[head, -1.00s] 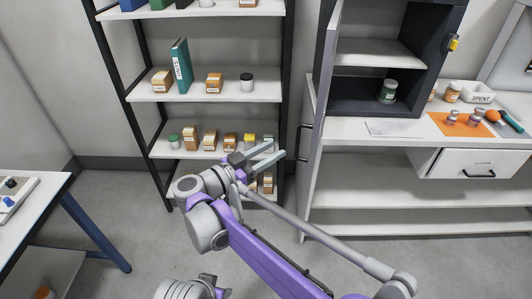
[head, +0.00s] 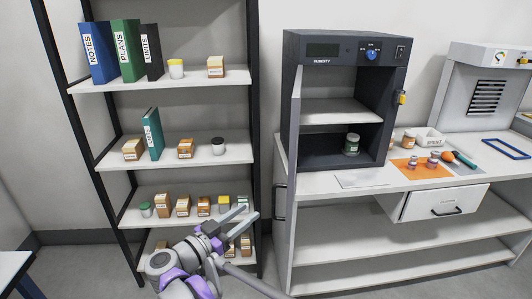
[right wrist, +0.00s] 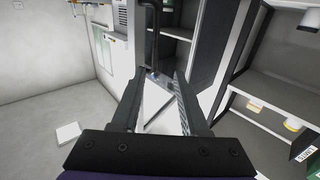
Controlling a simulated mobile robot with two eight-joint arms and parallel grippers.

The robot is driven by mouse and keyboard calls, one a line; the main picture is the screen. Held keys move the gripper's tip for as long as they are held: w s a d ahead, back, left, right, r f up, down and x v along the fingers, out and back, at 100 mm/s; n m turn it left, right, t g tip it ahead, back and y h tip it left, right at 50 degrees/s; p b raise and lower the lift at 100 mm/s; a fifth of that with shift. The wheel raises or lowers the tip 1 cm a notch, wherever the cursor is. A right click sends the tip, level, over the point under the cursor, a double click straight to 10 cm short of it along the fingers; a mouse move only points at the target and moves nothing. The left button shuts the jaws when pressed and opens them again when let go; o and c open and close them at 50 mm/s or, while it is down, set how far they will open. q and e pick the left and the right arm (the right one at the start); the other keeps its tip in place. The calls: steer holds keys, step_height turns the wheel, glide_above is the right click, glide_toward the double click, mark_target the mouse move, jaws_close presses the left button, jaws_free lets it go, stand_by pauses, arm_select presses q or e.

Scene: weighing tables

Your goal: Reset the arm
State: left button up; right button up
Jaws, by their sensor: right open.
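My right arm comes in from the bottom of the head view. Its right gripper (head: 251,211) is open and empty, with its fingers pointing up and to the right. It shows in front of the lower shelves of the black-framed shelf rack (head: 185,219). In the right wrist view the two fingers (right wrist: 163,82) stand apart with nothing between them. My left gripper is not in view.
The rack holds small boxes, jars and binders (head: 126,48). To its right stands a dark open cabinet (head: 342,112) with a green jar (head: 351,144), on a white bench (head: 400,181) with an orange mat (head: 408,168) and a slightly open drawer (head: 445,202). A table corner (head: 14,268) is at lower left.

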steer(key=w+d+r+n+t+y+p, duration=0.3)
steer(key=d+r+n+t+y, duration=0.35)
steer(key=r+y, duration=0.5)
arm_select(q)
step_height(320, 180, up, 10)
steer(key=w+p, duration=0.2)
steer(key=p, duration=0.3)
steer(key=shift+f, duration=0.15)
arm_select(e)
steer(key=s+d+f+g, duration=0.8)
steer(key=s+d+f, duration=0.2)
steer(key=s, duration=0.5)
steer(key=s+d+f+n+g, duration=0.1)
steer(key=s+d+f+g, duration=0.6)
steer(key=s+d+f, duration=0.4)
steer(key=s+f, duration=0.1)
steer(key=s, duration=0.4)
steer(key=shift+f+g, duration=0.35)
steer(key=shift+f, duration=0.05)
steer(key=shift+h, duration=0.25)
